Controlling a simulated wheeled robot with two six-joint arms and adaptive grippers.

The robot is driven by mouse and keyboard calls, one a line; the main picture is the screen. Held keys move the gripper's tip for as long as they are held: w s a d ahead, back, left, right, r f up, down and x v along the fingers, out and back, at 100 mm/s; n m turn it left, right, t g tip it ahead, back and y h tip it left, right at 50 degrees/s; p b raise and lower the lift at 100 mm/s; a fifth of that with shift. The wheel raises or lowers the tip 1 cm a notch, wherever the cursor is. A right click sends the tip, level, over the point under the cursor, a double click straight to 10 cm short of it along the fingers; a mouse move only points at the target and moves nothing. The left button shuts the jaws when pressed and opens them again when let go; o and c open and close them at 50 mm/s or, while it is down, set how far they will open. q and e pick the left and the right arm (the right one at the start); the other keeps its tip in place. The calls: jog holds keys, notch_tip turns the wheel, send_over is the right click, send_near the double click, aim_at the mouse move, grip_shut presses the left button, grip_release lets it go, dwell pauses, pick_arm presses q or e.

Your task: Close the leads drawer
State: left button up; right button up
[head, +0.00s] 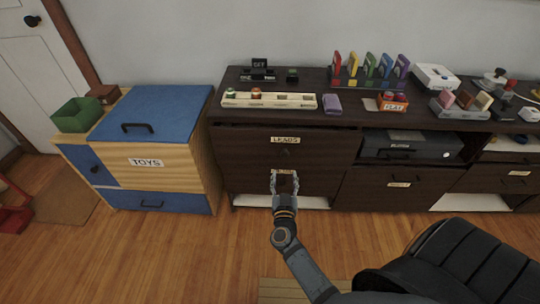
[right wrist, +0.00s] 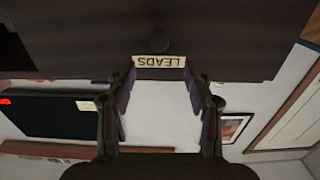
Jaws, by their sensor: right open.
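The leads drawer (head: 250,150) has a dark wood front with a pale LEADS label (head: 285,140) and a small round knob (head: 285,152). How far its front stands out from the cabinet is hard to tell. My right gripper (head: 285,179) is open and empty, below the knob and in front of the lower drawer. In the right wrist view, which is upside down, the drawer front (right wrist: 230,55), knob (right wrist: 159,42) and label (right wrist: 158,61) lie ahead of the open fingers (right wrist: 160,85). No contact shows. My left gripper is not in view.
A blue and wooden toy chest (head: 150,112) stands left of the cabinet. The cabinet top (head: 225,112) holds a pale rack (head: 268,101), a purple block (head: 332,104) and other items. A black chair (head: 450,265) stands at front right. Wooden floor (head: 170,250) is clear at front left.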

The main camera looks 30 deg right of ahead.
aim_at(285, 155)
jog(key=b+x, duration=0.2)
jog(key=x, duration=0.7)
jog(key=shift+w+d, duration=0.2)
jog(key=shift+w, duration=0.15)
jog(key=shift+w+d, duration=0.2)
jog(key=shift+w, duration=0.1)
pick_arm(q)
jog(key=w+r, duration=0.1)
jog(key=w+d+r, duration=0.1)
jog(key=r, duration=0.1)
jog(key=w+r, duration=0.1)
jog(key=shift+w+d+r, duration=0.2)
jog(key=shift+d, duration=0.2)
pick_arm(e)
grip_shut()
jog(key=shift+r, duration=0.1)
